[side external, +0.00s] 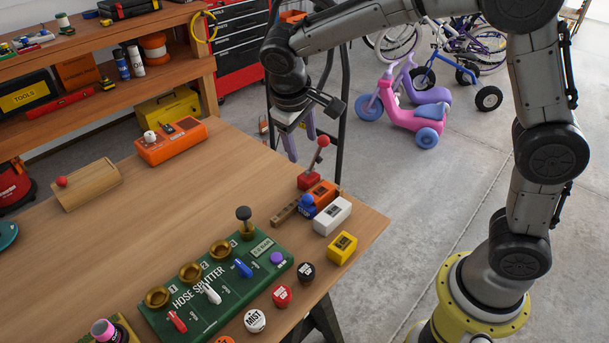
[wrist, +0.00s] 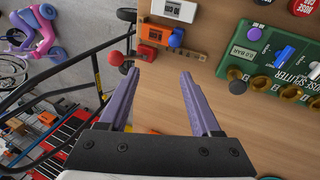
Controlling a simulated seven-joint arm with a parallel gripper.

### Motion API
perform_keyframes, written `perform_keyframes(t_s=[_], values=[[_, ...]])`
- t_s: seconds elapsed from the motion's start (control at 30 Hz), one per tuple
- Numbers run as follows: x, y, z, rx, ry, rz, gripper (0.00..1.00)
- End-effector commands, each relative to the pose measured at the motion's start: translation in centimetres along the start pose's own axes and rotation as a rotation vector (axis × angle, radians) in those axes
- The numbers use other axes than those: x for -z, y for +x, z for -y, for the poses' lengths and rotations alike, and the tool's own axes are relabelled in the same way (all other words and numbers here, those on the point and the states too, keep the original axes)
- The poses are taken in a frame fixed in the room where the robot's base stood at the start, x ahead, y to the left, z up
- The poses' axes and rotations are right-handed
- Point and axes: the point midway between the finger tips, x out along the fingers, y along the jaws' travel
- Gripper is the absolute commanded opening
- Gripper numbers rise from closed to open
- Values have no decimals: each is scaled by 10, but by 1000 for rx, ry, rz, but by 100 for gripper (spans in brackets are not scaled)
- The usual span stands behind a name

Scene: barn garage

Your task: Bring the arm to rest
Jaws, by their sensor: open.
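My gripper (side external: 300,140) hangs near the back right edge of the wooden workbench (side external: 215,190) in the side view, pointing downward. Its two purple fingers also show in the wrist view (wrist: 158,76), spread apart with nothing between them. In the wrist view the bare wood and the bench edge lie beyond the fingers. The red-knobbed lever (side external: 314,163) stands in front of the gripper and to its right in the side view, apart from it.
A green hose splitter panel (side external: 228,288) lies at the bench front, with white (side external: 332,216) and yellow (side external: 342,248) boxes nearby. An orange device (side external: 171,142) sits at the back. A dark-framed cart (side external: 345,75) stands behind my gripper. The bench middle is clear.

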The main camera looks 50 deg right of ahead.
Motion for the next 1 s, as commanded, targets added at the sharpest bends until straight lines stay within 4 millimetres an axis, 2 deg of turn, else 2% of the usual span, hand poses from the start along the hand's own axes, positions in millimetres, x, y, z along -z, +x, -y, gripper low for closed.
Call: perform_keyframes(t_s=[0.03, 0.2, 0.4, 0.57, 0.73, 0.87, 0.93, 1.0], values=[[-8, -16, -17, 12, 41, -30, 65], [-53, -58, -60, 68, 152, -113, 65], [-120, -85, -86, 138, 230, -211, 65], [-176, -90, -89, 192, 264, -293, 65], [-224, -80, -76, 242, 262, -362, 65], [-245, -64, -59, 278, 220, -374, 65], [-249, -55, -51, 293, 190, -362, 65], [-246, -58, -51, 293, 169, -376, 65]])
